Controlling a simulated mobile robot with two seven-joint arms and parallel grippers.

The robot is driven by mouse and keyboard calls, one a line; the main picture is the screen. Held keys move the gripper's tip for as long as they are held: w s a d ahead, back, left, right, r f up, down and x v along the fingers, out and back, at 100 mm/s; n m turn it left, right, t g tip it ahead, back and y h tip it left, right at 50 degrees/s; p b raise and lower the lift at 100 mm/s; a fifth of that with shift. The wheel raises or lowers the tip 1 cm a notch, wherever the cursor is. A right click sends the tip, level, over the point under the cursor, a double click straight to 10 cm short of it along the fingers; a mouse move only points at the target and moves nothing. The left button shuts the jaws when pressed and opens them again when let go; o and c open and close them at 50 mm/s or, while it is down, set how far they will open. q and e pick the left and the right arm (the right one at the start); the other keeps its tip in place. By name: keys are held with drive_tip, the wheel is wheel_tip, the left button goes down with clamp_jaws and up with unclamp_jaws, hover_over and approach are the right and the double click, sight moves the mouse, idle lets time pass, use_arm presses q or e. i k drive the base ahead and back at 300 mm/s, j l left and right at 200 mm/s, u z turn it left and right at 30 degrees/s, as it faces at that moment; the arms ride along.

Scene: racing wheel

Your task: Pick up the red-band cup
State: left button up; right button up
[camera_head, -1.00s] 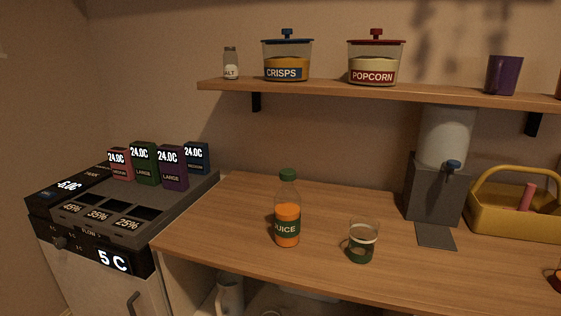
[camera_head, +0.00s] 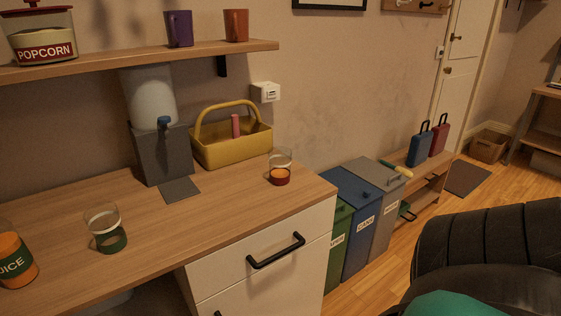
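The red-band cup (camera_head: 280,168) is a clear glass with a red band around its base and something orange inside the lower part. It stands upright near the right end of the wooden counter (camera_head: 240,206), in front of the yellow basket. A similar clear cup with a green band (camera_head: 106,229) stands on the counter to the left, beside the juice bottle (camera_head: 14,258). Neither of my grippers shows in the head view.
A grey water dispenser (camera_head: 163,150) and a yellow basket (camera_head: 233,148) stand behind the cups. A white drawer unit (camera_head: 262,268) with a black handle is under the counter's right end. Bins (camera_head: 359,218) stand to the right. A dark chair (camera_head: 490,255) is at lower right.

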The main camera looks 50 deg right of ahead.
sight(280, 166)
drive_tip(key=z, duration=1.65)
drive_tip(key=i+l, duration=0.3)
drive_tip(key=l, duration=0.15)
drive_tip(key=i+l, duration=0.25)
drive_tip(key=l, duration=0.15)
drive_tip(key=i+l, duration=0.3)
drive_tip(key=l, duration=0.15)
drive_tip(key=i+l+u, duration=0.1)
drive_tip(key=u, duration=1.25)
